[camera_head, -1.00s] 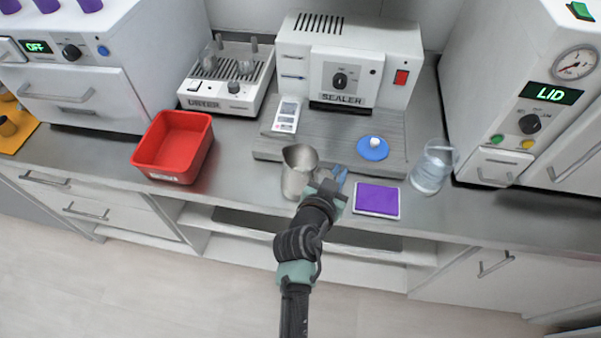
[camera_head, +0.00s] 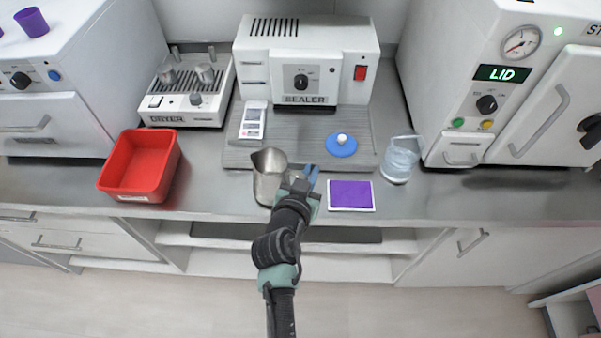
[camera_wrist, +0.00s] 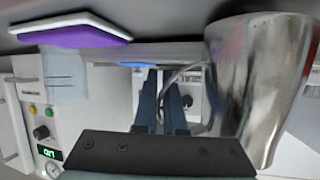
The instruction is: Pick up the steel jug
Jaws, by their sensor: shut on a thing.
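The steel jug (camera_head: 267,182) is upright at the front of the counter, left of the purple pad. My gripper (camera_head: 304,183) reaches in from the front and is at the jug's right side. In the wrist view the jug (camera_wrist: 262,85) fills the right side, with its thin curved handle running to the fingers. My gripper (camera_wrist: 166,100) is shut on that handle, its two dark fingers close together. I cannot tell whether the jug's base touches the counter.
A red bin (camera_head: 140,168) stands left. The sealer (camera_head: 305,65) stands behind on a grey ribbed board (camera_head: 290,150) with a blue round lid (camera_head: 342,146). Right of the jug are the purple pad (camera_head: 350,195) and a clear beaker (camera_head: 399,160). The lidded white unit (camera_head: 500,100) stands right.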

